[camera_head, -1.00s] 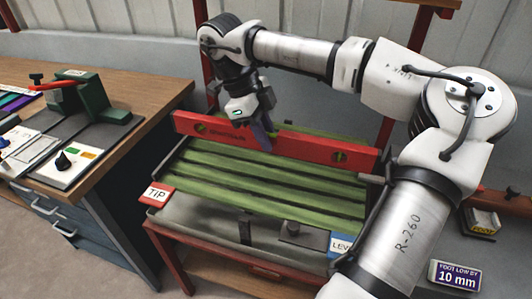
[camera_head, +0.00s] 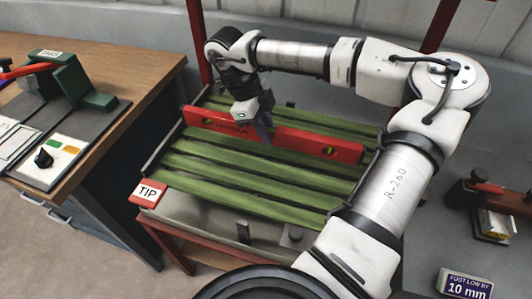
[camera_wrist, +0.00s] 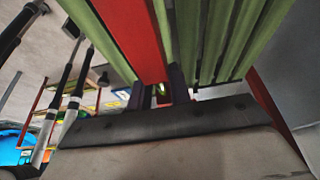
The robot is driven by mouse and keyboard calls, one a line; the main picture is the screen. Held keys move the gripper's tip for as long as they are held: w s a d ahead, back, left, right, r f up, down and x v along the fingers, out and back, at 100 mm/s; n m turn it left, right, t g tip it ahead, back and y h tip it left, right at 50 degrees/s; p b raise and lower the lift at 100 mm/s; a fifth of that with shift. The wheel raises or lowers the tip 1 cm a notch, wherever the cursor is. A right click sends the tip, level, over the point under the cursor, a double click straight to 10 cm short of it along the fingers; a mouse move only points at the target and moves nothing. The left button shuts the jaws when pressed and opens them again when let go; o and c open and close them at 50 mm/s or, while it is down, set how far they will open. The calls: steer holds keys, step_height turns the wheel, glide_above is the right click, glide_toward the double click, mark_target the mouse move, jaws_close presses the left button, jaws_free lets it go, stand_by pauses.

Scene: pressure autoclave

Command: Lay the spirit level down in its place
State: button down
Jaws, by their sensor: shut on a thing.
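The spirit level (camera_head: 303,139) is a long red bar with small yellow-green vials. It stands on edge, running left to right over the rear part of the green slatted bed (camera_head: 215,165). My gripper (camera_head: 264,128) comes down from above and is shut on the bar near its middle. In the wrist view the red level (camera_wrist: 128,30) runs up between green slats, with the dark fingers of my gripper (camera_wrist: 160,94) on either side of it. Whether its lower edge touches the slats I cannot tell.
A TIP sign (camera_head: 148,193) is at the bed's front left corner. A wooden workbench (camera_head: 120,75) with a green device (camera_head: 86,85) stands left. A "FOOT LOW BY 10 mm" sign (camera_head: 465,285) is at lower right. Red posts (camera_head: 197,40) rise behind the bed.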

step_height(320, 180, down, 10)
steer(key=shift+w+f+p, duration=0.1)
steer(key=shift+f+p, duration=0.1)
steer(key=shift+p, duration=0.75)
steer(key=shift+f, duration=0.15)
steer(key=c, duration=1.3)
jaws_free()
steer(key=shift+c, duration=0.2)
steer(key=shift+o, duration=0.3)
steer(key=b+v, duration=0.3)
steer(key=v, duration=0.9)
steer(key=shift+b, duration=0.3)
